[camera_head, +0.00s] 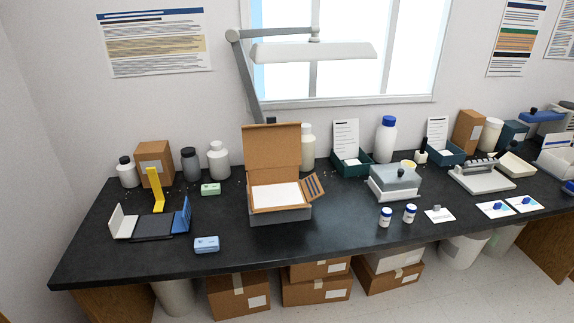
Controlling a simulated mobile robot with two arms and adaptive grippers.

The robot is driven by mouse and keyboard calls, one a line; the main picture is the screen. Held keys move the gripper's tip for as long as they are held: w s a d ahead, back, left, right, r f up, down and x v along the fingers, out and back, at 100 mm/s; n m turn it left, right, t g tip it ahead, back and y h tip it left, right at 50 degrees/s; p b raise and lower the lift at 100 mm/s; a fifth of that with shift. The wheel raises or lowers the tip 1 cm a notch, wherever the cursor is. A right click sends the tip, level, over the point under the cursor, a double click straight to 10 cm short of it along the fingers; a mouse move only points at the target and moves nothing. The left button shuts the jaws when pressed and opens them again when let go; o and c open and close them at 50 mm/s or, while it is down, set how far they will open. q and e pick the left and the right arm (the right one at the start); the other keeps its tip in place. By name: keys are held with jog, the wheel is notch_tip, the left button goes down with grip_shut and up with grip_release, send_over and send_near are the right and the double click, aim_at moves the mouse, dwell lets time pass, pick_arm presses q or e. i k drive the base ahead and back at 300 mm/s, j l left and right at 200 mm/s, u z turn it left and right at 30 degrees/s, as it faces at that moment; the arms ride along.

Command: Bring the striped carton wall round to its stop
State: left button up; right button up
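The carton (280,214) stands open on the black bench near the middle, with a grey lower body. Its tall brown lid (272,148) stands up at the back. The striped carton wall (314,187), brown with dark stripes, sticks out at the carton's right side and leans outward. A white sheet or block (275,195) lies inside the carton. I cannot tell where the wall's stop is. Neither of my grippers shows in this view.
Bare black bench (330,225) lies in front of the wall.

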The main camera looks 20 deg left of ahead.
aim_at(311, 188)
jog(key=i+u, duration=0.3)
jog(key=i+l+u, duration=0.25)
jog(key=i, duration=0.15)
jog(key=l+u, duration=0.1)
jog(key=u, duration=0.65)
jog(key=i+l, duration=0.05)
